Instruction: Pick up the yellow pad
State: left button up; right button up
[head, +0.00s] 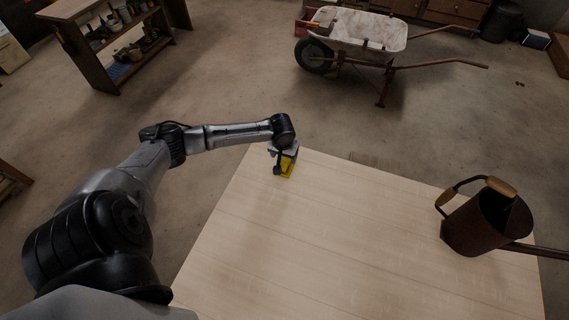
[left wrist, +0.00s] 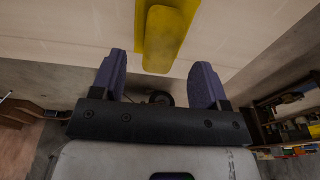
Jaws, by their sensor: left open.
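The yellow pad (head: 287,168) lies near the far left corner of the wooden table, partly hidden under my left gripper (head: 278,165) in the head view. In the left wrist view the yellow pad (left wrist: 166,40) shows as a long yellow piece with a raised strip along it. It is ahead of my left gripper (left wrist: 158,72), roughly centred between the two fingers and just beyond their tips. The left gripper is open, with nothing between its fingers. My right gripper is in neither view.
The light wooden table (head: 340,230) is mostly bare. A brown watering can (head: 470,228) with a wooden handle stands at its right side. A wheelbarrow (head: 365,30) and a shelf (head: 110,45) with tools stand on the floor beyond the table.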

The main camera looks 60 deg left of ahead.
aim_at(285, 159)
pick_arm(q)
jog(key=shift+w+a+f, duration=0.1)
jog(key=shift+w+f, duration=0.05)
jog(key=shift+f, duration=1.5)
jog(key=c, duration=1)
jog(key=shift+r, duration=0.1)
jog(key=shift+c, duration=0.2)
jog(key=shift+r, duration=0.5)
notch_tip(285, 159, up, 3)
jog(key=shift+f, duration=0.2)
jog(key=w+d+r+b, duration=0.1)
jog(key=w+d+r, duration=0.3)
jog(key=d+r, duration=0.3)
jog(key=d, duration=0.4)
jog(key=shift+r, duration=0.15)
